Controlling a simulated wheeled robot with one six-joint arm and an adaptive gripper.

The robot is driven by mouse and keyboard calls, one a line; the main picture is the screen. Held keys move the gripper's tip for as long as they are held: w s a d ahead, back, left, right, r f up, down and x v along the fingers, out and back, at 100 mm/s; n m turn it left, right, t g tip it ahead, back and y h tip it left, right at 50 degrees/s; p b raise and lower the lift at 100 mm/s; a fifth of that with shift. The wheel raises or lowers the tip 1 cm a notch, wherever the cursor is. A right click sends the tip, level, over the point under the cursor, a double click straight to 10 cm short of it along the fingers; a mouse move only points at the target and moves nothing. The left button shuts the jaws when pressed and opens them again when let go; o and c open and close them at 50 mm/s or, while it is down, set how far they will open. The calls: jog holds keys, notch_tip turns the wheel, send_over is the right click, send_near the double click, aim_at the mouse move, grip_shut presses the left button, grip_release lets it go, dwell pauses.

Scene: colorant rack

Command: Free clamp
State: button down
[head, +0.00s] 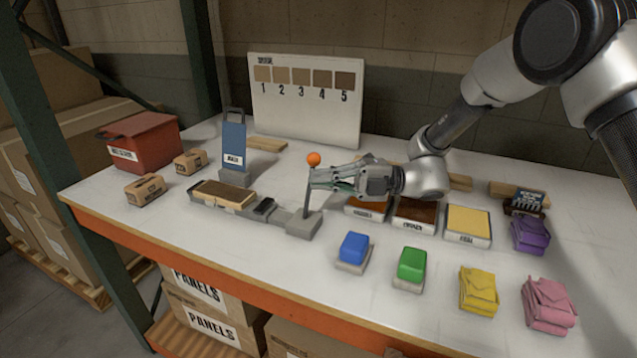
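The clamp (301,223) is a grey fixture on the white table, with an upright dark lever (307,199) topped by an orange ball knob (314,159). A brown panel (222,193) lies on the grey bed at its left, beside a small dark pad (264,207). My gripper (316,179) comes in from the right, level with the lever just below the knob. Its fingertips are at or very close to the lever. I cannot tell whether they are closed on it or only beside it.
A blue upright holder (234,147) stands behind the fixture. A red box (141,142) and small cartons (145,189) are at left. A numbered board (306,98) stands at the back. Trays (468,227), blue (354,247) and green (411,264) blocks and coloured pouches (478,291) crowd the right.

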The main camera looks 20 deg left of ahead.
jog(key=shift+w+f, duration=0.15)
jog(key=shift+w, duration=0.4)
jog(key=shift+w, duration=0.15)
